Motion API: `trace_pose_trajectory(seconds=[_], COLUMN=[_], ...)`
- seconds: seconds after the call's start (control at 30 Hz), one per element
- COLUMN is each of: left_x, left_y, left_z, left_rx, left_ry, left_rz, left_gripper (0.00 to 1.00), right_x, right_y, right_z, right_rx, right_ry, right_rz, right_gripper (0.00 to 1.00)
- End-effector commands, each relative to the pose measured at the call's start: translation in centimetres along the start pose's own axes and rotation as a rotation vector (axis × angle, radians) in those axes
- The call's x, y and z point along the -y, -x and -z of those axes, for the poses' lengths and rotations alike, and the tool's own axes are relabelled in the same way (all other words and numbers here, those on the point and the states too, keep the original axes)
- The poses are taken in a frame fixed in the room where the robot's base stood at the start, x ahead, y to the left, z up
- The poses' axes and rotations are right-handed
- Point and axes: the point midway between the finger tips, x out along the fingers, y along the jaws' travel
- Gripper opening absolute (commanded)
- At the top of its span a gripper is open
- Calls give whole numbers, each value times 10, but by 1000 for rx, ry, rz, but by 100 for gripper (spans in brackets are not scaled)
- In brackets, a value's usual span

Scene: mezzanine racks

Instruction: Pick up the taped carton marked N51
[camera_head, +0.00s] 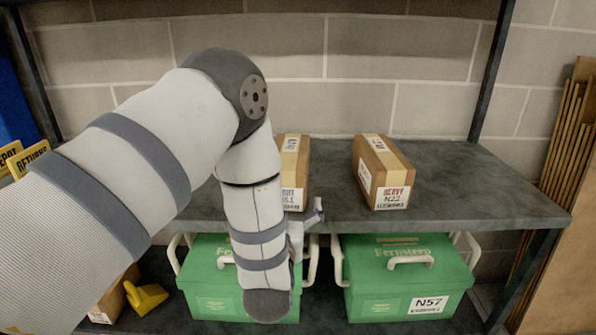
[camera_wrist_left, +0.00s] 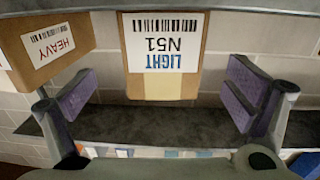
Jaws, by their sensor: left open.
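The taped carton N51 (camera_head: 293,165) stands upright on the dark shelf top in the head view. My left arm covers its left part. In the left wrist view the carton (camera_wrist_left: 163,88) shows upside down, its white label reading LIGHT N51. My left gripper (camera_wrist_left: 161,97) is open and empty there, with one purple pad on each side of the carton's lower image edge. The pads look apart from the carton; the exact distance is unclear. In the head view the left gripper (camera_head: 312,215) is mostly hidden behind my arm, at the shelf's front edge. My right gripper is not in view.
A second taped carton marked HEAVY (camera_head: 384,172) stands to the right on the shelf (camera_head: 470,185); its side also shows in the wrist view (camera_wrist_left: 45,45). Green boxes (camera_head: 405,285) with white handles sit below. A block wall is behind. The shelf's right end is clear.

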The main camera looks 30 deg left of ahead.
Motion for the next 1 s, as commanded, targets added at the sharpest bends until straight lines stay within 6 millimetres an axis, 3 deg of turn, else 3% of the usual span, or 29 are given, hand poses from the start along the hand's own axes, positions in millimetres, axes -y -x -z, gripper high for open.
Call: trace_pose_trajectory(seconds=[0.1,0.5,0.77,0.87,1.0], left_x=[0,3,3,3,3], left_y=[-26,-90,-96,-96,-96], left_z=[-1,0,2,2,2], left_rx=[0,5,5,5,5], left_ry=[1,-1,-2,-1,-1], left_rz=[1,-1,-3,-3,-3], left_gripper=[97,97,97,79,47], right_x=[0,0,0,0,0], right_y=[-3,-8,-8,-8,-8], right_z=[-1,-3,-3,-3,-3], right_rx=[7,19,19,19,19], right_ry=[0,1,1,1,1], right_rz=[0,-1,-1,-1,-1], right_gripper=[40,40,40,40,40])
